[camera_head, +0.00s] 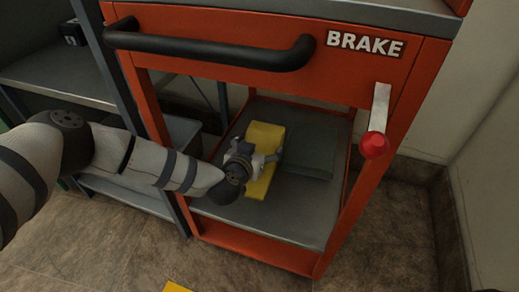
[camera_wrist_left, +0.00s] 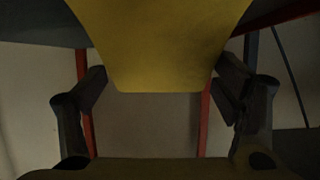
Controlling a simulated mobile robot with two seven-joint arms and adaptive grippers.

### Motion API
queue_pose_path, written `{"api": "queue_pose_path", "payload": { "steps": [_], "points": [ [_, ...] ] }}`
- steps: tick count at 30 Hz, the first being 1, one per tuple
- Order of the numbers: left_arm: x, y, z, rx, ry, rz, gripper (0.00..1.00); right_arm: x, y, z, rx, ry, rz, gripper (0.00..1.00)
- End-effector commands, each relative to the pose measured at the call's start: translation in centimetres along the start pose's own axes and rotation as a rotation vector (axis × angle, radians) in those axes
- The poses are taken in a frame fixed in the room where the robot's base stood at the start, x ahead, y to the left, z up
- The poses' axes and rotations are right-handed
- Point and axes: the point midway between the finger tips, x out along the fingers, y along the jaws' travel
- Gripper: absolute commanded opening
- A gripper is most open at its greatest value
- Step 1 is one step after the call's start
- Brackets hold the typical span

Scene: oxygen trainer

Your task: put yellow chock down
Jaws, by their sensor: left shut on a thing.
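The yellow chock (camera_head: 265,137) is at the lower shelf (camera_head: 300,216) of the orange cart in the head view. My left gripper (camera_head: 262,162) reaches in from the left and is shut on the chock. In the left wrist view the chock (camera_wrist_left: 165,45) fills the upper middle, between the two dark fingers of the gripper (camera_wrist_left: 165,88). I cannot tell whether the chock touches the shelf. The arm and gripper hide part of it. My right gripper is not in view.
The orange cart (camera_head: 290,22) has a black handle (camera_head: 215,50), a BRAKE label and a lever with a red knob (camera_head: 373,145). A dark flat block (camera_head: 308,155) lies right of the chock. A grey shelf unit (camera_head: 60,75) stands left. The shelf's front right is clear.

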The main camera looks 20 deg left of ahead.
Motion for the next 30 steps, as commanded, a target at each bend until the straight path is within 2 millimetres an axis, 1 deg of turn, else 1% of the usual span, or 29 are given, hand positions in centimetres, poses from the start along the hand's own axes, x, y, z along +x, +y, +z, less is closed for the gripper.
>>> {"api": "queue_pose_path", "payload": {
  "steps": [2,6,7,9,19,21,23,26,30],
  "points": [
    [-0.1,-0.1,-0.3,0.0,0.003,-0.001,0.33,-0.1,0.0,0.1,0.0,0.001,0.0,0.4],
    [0.0,0.0,-0.1,0.0,0.002,-0.001,0.33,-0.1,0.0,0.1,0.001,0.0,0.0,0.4],
    [-0.1,-0.1,0.1,0.0,-0.001,-0.001,0.87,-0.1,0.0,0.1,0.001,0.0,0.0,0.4],
    [-0.1,-0.1,0.0,0.0,-0.001,-0.001,1.0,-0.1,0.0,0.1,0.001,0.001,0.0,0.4],
    [-0.1,0.0,-0.1,0.0,0.0,-0.001,1.0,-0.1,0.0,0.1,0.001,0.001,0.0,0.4],
    [-0.5,0.0,-0.3,0.0,0.0,0.0,1.0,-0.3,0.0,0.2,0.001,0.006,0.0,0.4],
    [-1.4,0.0,-0.6,0.0,0.001,0.001,1.0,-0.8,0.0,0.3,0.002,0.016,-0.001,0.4],
    [-3.7,0.0,-1.0,0.001,0.004,0.001,1.0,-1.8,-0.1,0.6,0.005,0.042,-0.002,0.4],
    [-7.5,0.0,-1.0,0.0,0.004,0.001,1.0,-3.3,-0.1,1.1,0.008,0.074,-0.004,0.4]
  ]
}}
